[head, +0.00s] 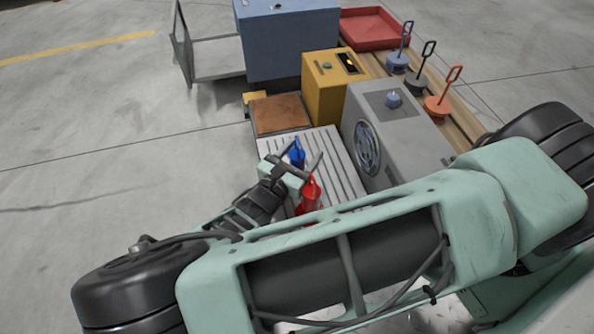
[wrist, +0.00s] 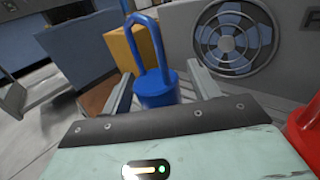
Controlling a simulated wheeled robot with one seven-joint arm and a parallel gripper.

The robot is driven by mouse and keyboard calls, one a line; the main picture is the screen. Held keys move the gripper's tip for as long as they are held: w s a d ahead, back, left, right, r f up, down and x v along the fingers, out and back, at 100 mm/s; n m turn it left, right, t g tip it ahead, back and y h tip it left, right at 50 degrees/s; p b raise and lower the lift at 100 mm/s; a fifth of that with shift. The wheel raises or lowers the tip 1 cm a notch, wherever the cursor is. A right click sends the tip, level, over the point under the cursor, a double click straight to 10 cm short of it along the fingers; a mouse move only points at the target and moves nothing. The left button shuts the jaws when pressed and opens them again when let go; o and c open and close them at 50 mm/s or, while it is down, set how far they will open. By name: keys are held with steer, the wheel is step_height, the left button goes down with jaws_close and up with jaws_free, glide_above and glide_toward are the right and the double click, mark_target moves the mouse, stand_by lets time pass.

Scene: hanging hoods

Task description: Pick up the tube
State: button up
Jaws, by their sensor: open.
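A blue cylinder with a tall loop handle (wrist: 156,88) stands upright between the fingers of my gripper (wrist: 160,82) in the wrist view. The gripper is open, with one finger on each side and gaps visible. The blue piece also shows in the head view (head: 297,152), just beyond the gripper. A red piece of similar kind (head: 309,192) stands nearer, beside the gripper; its edge shows at the right of the wrist view (wrist: 306,130). Both stand on a pale slatted surface (head: 342,182). Nothing is plainly a tube. The blue piece's base is partly hidden.
A grey box with a fan grille (head: 410,135) stands close on the right. A yellow box (head: 325,92), a brown plate (head: 279,114) and a blue cabinet (head: 285,45) lie behind. Handled discs (head: 438,108) and a red tray (head: 375,30) are farther right. Floor at left is clear.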

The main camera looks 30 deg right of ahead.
steer(key=c, duration=1.2)
steer(key=shift+r, duration=0.1)
